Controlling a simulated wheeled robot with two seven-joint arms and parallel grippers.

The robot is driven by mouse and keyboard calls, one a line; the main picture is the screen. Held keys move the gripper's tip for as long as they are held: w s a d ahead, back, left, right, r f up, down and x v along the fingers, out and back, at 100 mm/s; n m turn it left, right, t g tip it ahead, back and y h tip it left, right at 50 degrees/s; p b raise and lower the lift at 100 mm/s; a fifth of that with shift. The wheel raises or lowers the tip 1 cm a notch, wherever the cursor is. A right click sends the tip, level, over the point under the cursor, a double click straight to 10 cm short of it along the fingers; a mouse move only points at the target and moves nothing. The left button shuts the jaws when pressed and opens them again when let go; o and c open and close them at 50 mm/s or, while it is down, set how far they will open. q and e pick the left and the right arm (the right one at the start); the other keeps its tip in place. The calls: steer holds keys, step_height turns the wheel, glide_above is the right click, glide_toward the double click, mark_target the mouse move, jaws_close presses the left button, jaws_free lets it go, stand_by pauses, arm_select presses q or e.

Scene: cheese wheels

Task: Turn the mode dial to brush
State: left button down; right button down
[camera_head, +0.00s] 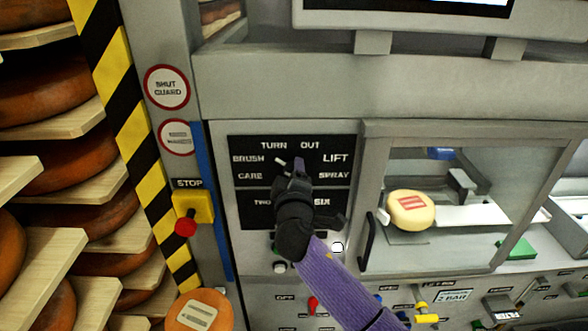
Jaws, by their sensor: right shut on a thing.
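The mode dial (281,161) sits on a black panel (240,188) with the words TURN, OUT, BRUSH, LIFT, CARE and SPRAY around it. Only a small white piece, which looks like its pointer, shows at the left of my gripper. It slants up and left, roughly toward BRUSH. My right gripper (291,168) is shut on the dial and hides most of it. My purple-sleeved right arm comes up from the lower right and covers part of the lower labels. My left gripper is not in view.
A yellow box with a red stop button (187,224) is left of the panel. A clear-fronted chamber with a pale cheese wheel (411,210) and a black handle (366,241) is to the right. Cheese shelves (65,135) fill the left. Small controls line the bottom.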

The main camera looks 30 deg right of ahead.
steer(key=shift+n+p, duration=0.45)
steer(key=shift+n, duration=0.65)
steer(key=shift+c, duration=0.9)
jaws_free()
steer(key=b+v, duration=0.1)
steer(key=v, duration=0.9)
